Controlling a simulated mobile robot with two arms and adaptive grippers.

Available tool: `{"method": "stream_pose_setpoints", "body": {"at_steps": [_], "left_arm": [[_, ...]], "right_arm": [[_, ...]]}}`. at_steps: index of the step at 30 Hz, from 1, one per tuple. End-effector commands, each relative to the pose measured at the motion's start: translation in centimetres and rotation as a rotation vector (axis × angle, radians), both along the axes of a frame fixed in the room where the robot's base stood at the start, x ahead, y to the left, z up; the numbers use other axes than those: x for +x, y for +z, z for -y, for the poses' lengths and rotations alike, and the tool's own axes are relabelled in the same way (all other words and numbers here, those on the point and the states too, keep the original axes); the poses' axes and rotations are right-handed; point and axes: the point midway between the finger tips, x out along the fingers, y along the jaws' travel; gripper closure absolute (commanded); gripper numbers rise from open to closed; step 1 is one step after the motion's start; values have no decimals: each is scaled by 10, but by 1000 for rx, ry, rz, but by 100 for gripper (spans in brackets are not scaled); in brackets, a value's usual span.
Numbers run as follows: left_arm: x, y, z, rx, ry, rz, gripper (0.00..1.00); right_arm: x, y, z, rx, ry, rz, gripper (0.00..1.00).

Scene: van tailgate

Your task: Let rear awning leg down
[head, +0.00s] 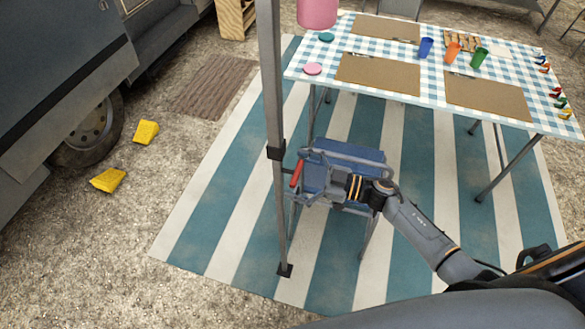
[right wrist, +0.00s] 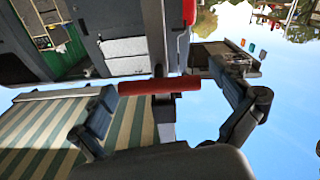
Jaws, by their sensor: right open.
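The awning leg (head: 273,80) is a grey upright pole with a black collar (head: 276,150) partway down and a black foot (head: 285,270) over the striped mat. I cannot tell whether the foot touches the mat. A red handle (head: 296,174) sticks out beside the pole below the collar. My right gripper (head: 308,180) is close to the right of this handle. In the right wrist view the red handle (right wrist: 160,86) lies across the gap between two spread fingers, with the pole (right wrist: 153,35) behind it. The gripper is open. My left gripper is not in view.
A blue folding chair (head: 350,152) stands right behind my right gripper. A table (head: 437,55) with a checked cloth, placemats and cups is beyond it. The striped mat (head: 225,175) lies below. Two yellow blocks (head: 108,180) lie by the van wheel (head: 92,130).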

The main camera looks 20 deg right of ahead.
Motion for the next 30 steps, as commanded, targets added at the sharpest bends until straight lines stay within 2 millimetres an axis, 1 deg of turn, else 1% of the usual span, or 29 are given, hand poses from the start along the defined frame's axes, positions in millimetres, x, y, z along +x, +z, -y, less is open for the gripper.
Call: {"method": "stream_pose_setpoints", "body": {"at_steps": [3,11,14,15,17,18,20,21,22,24,26,29,30], "left_arm": [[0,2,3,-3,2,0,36],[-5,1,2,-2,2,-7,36],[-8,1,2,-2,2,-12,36],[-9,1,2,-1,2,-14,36],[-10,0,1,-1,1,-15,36],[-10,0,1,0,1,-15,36],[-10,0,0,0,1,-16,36],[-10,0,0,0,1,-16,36],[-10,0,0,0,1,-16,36],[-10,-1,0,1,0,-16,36],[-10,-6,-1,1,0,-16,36],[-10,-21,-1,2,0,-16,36],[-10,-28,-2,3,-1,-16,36]], "right_arm": [[3,0,-5,1,0,1,0],[4,0,-6,-1,1,1,0],[4,0,-6,-1,1,1,18],[4,0,-6,-1,1,1,26],[4,0,-6,-1,1,1,39],[4,0,-6,-1,1,1,47],[3,0,-6,-1,1,1,59],[3,0,-6,-1,1,1,67],[4,0,-6,-1,1,1,70],[3,-2,-6,0,1,0,70],[3,-8,-6,0,1,-1,70],[3,-28,-6,-2,1,-4,70],[3,-38,-6,-1,2,-3,70]]}}
